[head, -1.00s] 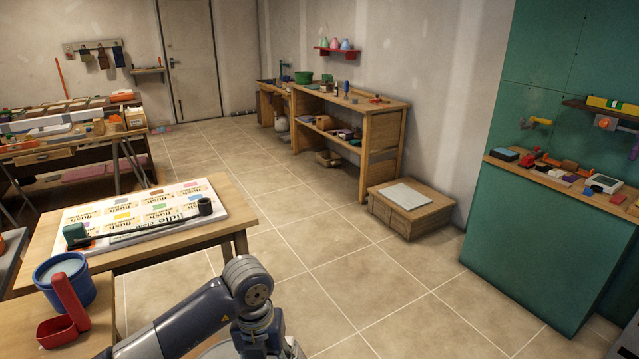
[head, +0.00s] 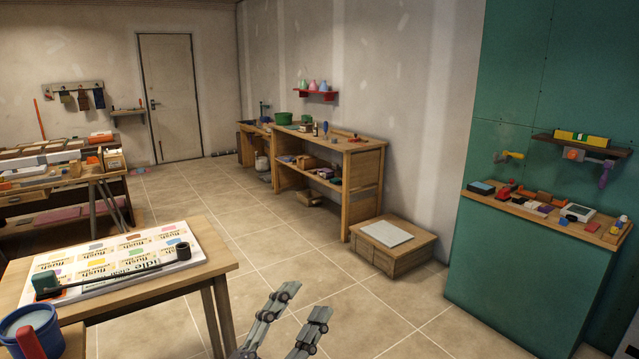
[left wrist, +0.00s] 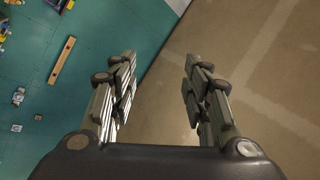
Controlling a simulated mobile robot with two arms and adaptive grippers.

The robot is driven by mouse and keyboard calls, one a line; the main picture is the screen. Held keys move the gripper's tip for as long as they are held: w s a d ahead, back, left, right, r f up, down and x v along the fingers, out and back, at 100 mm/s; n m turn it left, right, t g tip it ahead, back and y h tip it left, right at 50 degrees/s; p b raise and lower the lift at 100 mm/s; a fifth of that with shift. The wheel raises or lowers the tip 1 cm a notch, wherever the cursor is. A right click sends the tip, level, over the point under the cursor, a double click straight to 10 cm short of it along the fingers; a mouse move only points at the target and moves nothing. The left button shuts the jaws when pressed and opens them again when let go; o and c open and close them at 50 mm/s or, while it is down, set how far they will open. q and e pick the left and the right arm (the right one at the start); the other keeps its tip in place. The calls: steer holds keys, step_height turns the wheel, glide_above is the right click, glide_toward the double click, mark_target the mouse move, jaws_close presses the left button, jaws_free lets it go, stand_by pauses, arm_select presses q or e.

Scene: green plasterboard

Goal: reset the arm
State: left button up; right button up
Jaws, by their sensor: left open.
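My left gripper (head: 298,309) shows at the bottom middle of the head view, its two fingers spread apart and pointing up. In the left wrist view the left gripper (left wrist: 160,80) is open and empty, with tiled floor and green plasterboard beyond its fingers. It touches nothing that I can see. The rest of the left arm is below the head view's edge. My right gripper is in neither view.
A table (head: 221,262) with a printed board (head: 212,258) stands at the left, a blue bucket (head: 42,341) at the lower left. A low wooden box (head: 398,264) and a workbench (head: 366,199) line the wall. A green plasterboard counter (head: 517,285) stands right. The middle floor is clear.

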arm_select(q)
steer(key=s+a+f+n+g+y, duration=0.2)
steer(key=a+f+n+g+y, duration=0.3)
steer(key=a+f+n+y, duration=1.1)
steer(key=s+a+f+g+h, duration=0.25)
steer(key=s+f+g, duration=0.75)
steer(key=s+f, duration=0.9)
steer(key=s+d+f+m+g, duration=0.1)
steer(key=s+f, duration=0.1)
steer(key=f, duration=1)
steer(key=s+f+g, duration=0.1)
steer(key=s+f, duration=0.1)
steer(key=f, duration=1)
steer(key=s+a+f+g, duration=0.1)
steer(key=s+a+f, duration=0.2)
steer(key=s+f, duration=1.4)
steer(key=shift+s, duration=0.25)
